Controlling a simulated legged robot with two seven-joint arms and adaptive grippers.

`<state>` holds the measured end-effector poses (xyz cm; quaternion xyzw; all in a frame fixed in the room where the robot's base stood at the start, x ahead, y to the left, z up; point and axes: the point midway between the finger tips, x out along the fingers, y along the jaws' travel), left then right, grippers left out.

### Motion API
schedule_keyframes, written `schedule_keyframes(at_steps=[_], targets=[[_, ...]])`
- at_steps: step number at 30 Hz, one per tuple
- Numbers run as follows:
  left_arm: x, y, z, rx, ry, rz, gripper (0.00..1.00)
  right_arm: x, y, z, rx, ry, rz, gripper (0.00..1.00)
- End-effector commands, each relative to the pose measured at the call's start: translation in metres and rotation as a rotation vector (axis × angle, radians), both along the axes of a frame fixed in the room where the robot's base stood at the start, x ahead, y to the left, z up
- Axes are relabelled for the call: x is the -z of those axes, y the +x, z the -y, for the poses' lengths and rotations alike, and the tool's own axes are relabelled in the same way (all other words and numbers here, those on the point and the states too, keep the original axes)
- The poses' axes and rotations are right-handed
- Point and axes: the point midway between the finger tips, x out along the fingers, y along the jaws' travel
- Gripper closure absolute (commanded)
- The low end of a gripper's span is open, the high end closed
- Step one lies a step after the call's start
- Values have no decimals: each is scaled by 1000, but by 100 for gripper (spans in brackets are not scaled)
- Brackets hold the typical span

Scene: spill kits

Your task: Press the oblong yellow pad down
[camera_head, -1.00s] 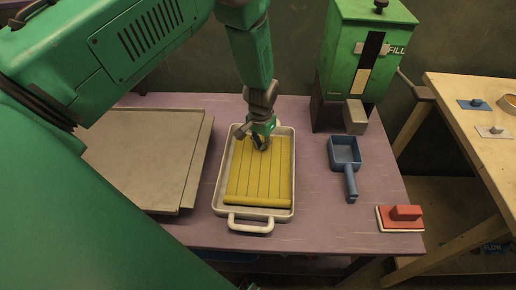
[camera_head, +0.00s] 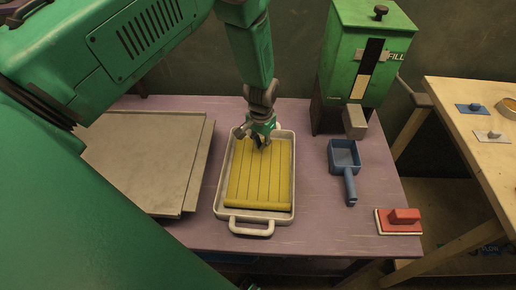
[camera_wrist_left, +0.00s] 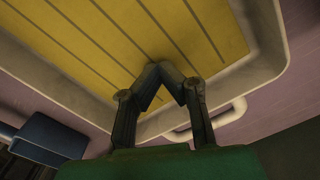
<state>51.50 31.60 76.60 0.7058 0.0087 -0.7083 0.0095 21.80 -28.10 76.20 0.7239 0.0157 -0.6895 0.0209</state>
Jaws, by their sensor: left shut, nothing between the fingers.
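The oblong yellow pad (camera_head: 258,175) has dark lines along it and lies in a pale tray (camera_head: 284,217) with a loop handle at its near end. A rolled or raised edge runs along the pad's near end. My left gripper (camera_head: 261,143) is over the far part of the pad, pointing down, with its fingers shut and empty. In the left wrist view the closed fingertips (camera_wrist_left: 160,72) appear in front of the pad (camera_wrist_left: 110,45); whether they touch it I cannot tell. My right gripper is not in view.
A flat grey-brown board (camera_head: 140,160) lies left of the tray. To the right are a blue scoop (camera_head: 345,155), a red-handled block (camera_head: 400,221) and a green dispenser (camera_head: 362,60). A wooden table (camera_head: 475,120) stands at the far right. Purple tabletop shows between them.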

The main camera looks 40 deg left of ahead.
Motion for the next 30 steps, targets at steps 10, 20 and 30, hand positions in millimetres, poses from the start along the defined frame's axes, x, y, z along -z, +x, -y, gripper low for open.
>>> schedule_keyframes(at_steps=[10, 20, 30], targets=[[-32, 1, 0, -1, 0, 2, 100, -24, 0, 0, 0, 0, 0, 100], [-50, 1, 0, -1, 0, 2, 100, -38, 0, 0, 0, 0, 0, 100], [-50, -1, 2, -13, 0, 1, 100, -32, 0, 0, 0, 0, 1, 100]])
